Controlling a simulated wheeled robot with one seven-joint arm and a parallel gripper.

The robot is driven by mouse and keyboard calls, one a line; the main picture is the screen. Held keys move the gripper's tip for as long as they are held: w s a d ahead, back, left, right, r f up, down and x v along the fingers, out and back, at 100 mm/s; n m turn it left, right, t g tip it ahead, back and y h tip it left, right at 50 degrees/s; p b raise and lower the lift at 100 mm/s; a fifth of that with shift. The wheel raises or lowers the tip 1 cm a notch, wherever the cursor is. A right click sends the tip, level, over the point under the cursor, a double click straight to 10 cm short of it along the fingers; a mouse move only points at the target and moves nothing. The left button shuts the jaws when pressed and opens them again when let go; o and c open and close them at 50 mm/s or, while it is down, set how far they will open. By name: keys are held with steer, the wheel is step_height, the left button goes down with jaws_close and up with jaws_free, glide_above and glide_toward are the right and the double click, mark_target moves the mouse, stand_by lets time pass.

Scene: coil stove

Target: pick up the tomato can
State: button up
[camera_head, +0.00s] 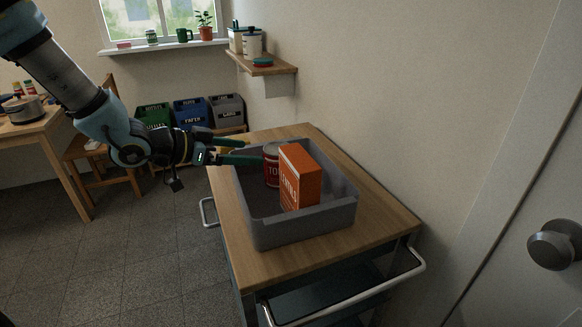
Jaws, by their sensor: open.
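The tomato can (271,168) is a red can with a pale top and white lettering. It stands upright in a grey crate (305,229) on a wooden-topped cart. An orange box (301,180) stands right of the can and hides part of its right side. My gripper (252,151) reaches in from the left with two dark green fingers, open and apart. Its fingertips are just left of the can's upper part, over the crate's left side. Whether a finger touches the can, I cannot tell.
The cart top (385,222) is bare around the crate. A wall runs close along the cart's right, with a small shelf (262,67) above its far end. A chair (100,155) and several sorting bins (190,112) stand behind my arm. A door knob (554,244) is at right.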

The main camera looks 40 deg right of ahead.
mark_target(265, 153)
steer(key=x, duration=0.5)
steer(key=shift+d+f+p, duration=0.1)
steer(key=shift+d+p, duration=0.25)
steer(key=shift+p+x, duration=0.7)
steer(key=shift+x, duration=1.55)
steer(key=shift+f, duration=0.15)
steer(key=shift+c, duration=0.4)
jaws_close()
